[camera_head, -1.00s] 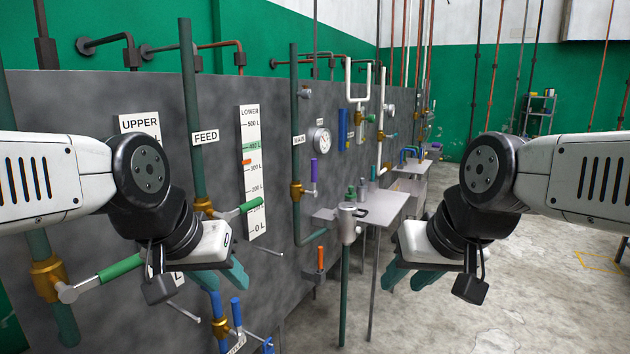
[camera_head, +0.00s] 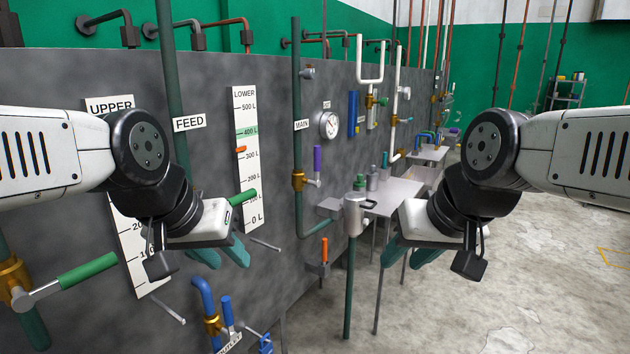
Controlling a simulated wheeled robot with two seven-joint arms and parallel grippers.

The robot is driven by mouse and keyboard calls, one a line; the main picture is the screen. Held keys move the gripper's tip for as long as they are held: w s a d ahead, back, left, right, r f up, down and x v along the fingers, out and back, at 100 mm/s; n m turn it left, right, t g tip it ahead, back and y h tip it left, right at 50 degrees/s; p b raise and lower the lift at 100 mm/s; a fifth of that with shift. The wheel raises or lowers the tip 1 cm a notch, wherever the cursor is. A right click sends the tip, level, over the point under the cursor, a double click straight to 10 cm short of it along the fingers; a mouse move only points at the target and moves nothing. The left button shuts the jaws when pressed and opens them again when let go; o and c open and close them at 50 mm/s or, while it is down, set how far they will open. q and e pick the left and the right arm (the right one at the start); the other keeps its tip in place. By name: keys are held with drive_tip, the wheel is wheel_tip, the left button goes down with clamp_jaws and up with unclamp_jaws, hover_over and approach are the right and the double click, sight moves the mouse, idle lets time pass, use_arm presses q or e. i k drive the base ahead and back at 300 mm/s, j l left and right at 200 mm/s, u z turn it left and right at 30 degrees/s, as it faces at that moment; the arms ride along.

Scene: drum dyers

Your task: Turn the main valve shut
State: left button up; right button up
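The main valve has a brass body (camera_head: 298,181) on the dark green pipe (camera_head: 297,90) labelled MAIN (camera_head: 302,125). Its purple-gripped lever (camera_head: 317,160) stands upright, roughly parallel to the pipe. My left gripper (camera_head: 223,254) is to the left of the valve and lower in the picture, with its teal fingers apart and nothing seen between them. My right gripper (camera_head: 412,253) is to the right and lower in the picture, also with its fingers apart and empty. Neither gripper touches the valve.
A grey pot on a post (camera_head: 355,213) and a metal table (camera_head: 395,203) stand right of the valve. An orange-handled lever (camera_head: 324,250) is below it. Green levers (camera_head: 88,270) and blue pipework (camera_head: 204,296) jut out at left. Open concrete floor (camera_head: 520,300) lies at right.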

sight(317, 148)
drive_tip(key=i+l+u, duration=0.4)
drive_tip(key=i+l, duration=0.6)
drive_tip(key=i+j, duration=0.05)
drive_tip(key=i, duration=0.05)
